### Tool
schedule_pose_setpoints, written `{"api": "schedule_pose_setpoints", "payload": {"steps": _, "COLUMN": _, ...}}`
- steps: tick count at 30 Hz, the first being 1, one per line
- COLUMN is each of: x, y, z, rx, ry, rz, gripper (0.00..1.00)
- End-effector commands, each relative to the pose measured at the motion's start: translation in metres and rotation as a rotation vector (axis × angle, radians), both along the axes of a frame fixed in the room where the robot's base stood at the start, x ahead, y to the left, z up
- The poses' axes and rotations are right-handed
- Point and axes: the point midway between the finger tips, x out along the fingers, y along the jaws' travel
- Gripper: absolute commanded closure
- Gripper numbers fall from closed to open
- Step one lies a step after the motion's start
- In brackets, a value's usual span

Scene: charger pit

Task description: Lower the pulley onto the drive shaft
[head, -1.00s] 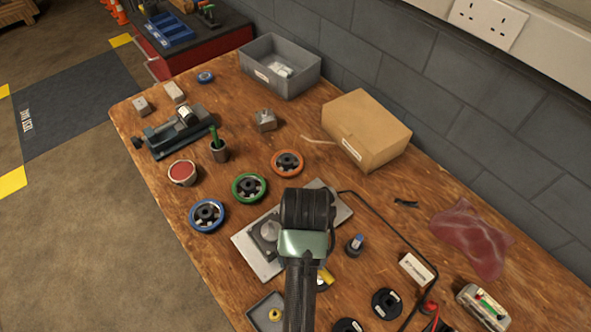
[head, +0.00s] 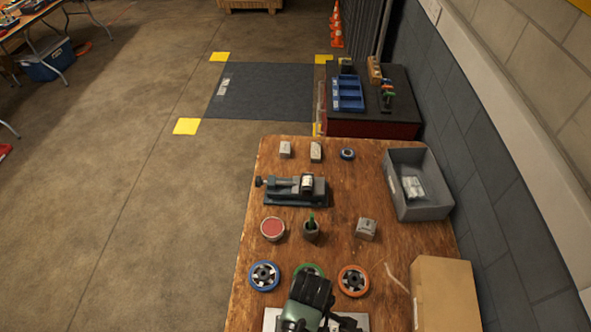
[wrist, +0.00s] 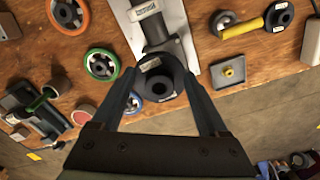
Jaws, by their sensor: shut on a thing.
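In the wrist view my gripper (wrist: 160,88) is shut on a black pulley (wrist: 158,72) with a pale label on its rim. Beyond the pulley, a grey upright cylinder (wrist: 155,30), which looks like the drive shaft's housing, stands on a pale metal plate (wrist: 183,55). The pulley overlaps its near end in the picture. I cannot tell whether the two touch, and the shaft tip is hidden. In the head view my arm's dark and green wrist covers the gripper and pulley; only edges of the plate (head: 271,319) show.
Blue (head: 263,276), green (head: 309,269) and orange (head: 353,280) wheels lie close by on the wooden bench (head: 340,238). A small tray (wrist: 229,72) sits beside the plate.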

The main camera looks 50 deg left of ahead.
Motion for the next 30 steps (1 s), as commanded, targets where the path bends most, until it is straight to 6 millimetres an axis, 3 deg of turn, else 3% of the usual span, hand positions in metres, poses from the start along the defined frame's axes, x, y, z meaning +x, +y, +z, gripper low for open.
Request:
{"api": "schedule_pose_setpoints", "payload": {"steps": 1, "x": -0.009, "y": 0.005, "z": 0.01, "rx": -0.001, "ry": 0.003, "rz": 0.089, "gripper": 0.86}}
{"api": "schedule_pose_setpoints", "payload": {"steps": 7, "x": -0.023, "y": 0.014, "z": 0.009, "rx": 0.001, "ry": 0.0, "rz": 0.289, "gripper": 0.86}}
{"api": "schedule_pose_setpoints", "payload": {"steps": 30, "x": -0.024, "y": 0.014, "z": -0.039, "rx": 0.001, "ry": 0.001, "rz": 0.305, "gripper": 0.86}}
